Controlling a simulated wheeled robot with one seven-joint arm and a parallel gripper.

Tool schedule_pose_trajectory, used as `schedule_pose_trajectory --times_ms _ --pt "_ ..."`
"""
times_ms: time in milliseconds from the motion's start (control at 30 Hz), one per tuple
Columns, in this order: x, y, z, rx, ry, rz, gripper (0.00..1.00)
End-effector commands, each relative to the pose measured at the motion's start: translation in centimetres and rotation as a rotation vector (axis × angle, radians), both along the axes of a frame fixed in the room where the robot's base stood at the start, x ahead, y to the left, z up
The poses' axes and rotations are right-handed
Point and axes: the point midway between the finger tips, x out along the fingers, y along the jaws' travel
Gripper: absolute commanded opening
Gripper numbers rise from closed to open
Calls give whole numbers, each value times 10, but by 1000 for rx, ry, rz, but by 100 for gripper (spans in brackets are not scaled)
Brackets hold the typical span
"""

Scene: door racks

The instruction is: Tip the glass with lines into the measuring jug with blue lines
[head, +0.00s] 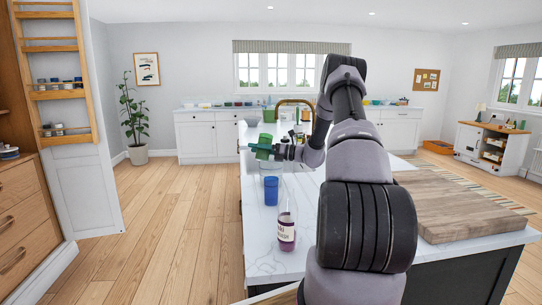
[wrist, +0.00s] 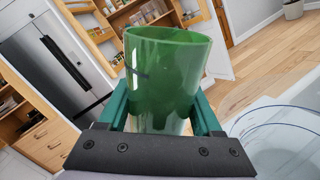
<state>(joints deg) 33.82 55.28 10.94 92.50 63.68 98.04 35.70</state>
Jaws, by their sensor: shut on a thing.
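My gripper (head: 264,149) is shut on a green see-through glass (wrist: 168,70). The glass has a short dark line on its side and sits between the two green fingers, with its open rim facing up and away in the wrist view. In the head view the glass (head: 265,138) shows small above the fingers, held over the counter's left edge. A large clear vessel with a bluish rim (wrist: 285,135), likely the measuring jug, is close on the right in the wrist view.
A blue cup (head: 271,191) and a labelled bottle of dark liquid (head: 286,232) stand on the white counter (head: 262,257) nearer me. A wooden board (head: 462,205) lies at the right. A brass tap (head: 295,102) is behind the gripper. Open floor lies left.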

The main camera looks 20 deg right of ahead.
Motion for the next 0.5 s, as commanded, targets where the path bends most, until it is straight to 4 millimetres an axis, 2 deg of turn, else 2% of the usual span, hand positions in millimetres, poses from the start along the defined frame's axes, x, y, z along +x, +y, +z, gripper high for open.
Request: schedule_pose_trajectory --times_ms 500 --pt "3 -2 0 47 52 0 0"
